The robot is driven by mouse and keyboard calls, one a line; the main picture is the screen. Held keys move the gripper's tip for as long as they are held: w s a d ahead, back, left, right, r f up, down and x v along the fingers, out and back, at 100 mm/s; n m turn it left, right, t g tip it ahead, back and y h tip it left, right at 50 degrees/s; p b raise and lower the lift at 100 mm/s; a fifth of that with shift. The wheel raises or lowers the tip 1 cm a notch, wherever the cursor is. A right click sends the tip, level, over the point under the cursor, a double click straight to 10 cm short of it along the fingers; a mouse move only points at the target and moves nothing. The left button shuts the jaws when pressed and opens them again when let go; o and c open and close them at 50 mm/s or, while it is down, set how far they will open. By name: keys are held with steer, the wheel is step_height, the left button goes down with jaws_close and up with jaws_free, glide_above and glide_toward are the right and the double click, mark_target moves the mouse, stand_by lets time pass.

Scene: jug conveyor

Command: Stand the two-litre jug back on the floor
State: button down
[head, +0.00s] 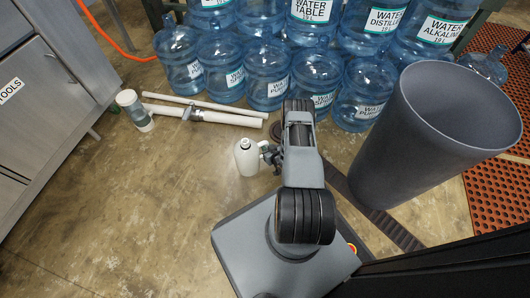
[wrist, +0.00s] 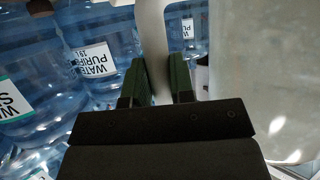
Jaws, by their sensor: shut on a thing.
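The white two-litre jug (head: 247,158) is left of my arm in the head view, near the middle of the floor, and looks upright with its neck up. My gripper (head: 266,152) is at its right side. In the wrist view my gripper (wrist: 160,85) has its green pads closed on the jug's pale handle (wrist: 153,35), and the jug's body (wrist: 265,80) fills the right side. The jug's base is not clear enough to tell whether it touches the floor (head: 140,215).
Several large blue water bottles (head: 222,72) stand along the back. A grey bin (head: 430,140) stands right of my arm. A grey cabinet (head: 45,95) is at left. Floor left of the jug is clear.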

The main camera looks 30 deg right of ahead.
steer(key=shift+w+f+b, duration=0.25)
steer(key=shift+f+b, duration=0.1)
steer(key=shift+f, duration=0.05)
steer(key=f+b, duration=0.2)
steer(key=f, duration=0.1)
steer(key=shift+w+f, duration=0.1)
steer(key=shift+w, duration=0.1)
steer(key=shift+f, duration=0.1)
steer(key=c, duration=1)
jaws_free()
